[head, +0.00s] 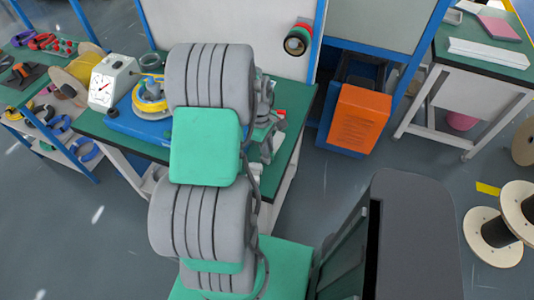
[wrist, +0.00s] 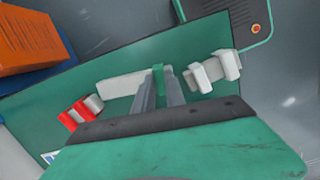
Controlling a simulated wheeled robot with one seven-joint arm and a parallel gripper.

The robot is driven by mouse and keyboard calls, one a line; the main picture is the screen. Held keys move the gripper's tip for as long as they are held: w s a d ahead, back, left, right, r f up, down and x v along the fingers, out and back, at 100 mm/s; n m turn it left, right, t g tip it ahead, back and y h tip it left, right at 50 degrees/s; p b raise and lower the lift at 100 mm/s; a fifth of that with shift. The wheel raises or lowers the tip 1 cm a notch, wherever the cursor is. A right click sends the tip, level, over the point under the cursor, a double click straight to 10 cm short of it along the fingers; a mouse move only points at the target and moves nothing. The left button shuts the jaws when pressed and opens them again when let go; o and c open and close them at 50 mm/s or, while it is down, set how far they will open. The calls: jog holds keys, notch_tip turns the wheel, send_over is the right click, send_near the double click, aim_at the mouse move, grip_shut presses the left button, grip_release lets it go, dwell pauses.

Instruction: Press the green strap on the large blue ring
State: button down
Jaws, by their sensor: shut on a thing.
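In the wrist view, my gripper (wrist: 159,75) is shut on a small green piece that I take for the green strap (wrist: 158,74). It stands between the fingertips above the green bench top. My arm hides most of the gripper in the head view. I cannot make out a large blue ring near the fingers. In the head view, blue rings (head: 86,150) lie on the left shelf. I cannot tell whether one of them is the large blue ring.
White blocks (wrist: 200,78) and a long white piece (wrist: 110,87) lie beside the fingers. A red part (wrist: 76,114) lies at left. An orange box (head: 359,117) stands right of the bench.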

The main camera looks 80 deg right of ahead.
notch_tip(320, 180, up, 8)
jog(key=p, duration=0.5)
jog(key=shift+f+p, duration=0.15)
jog(key=shift+p, duration=0.15)
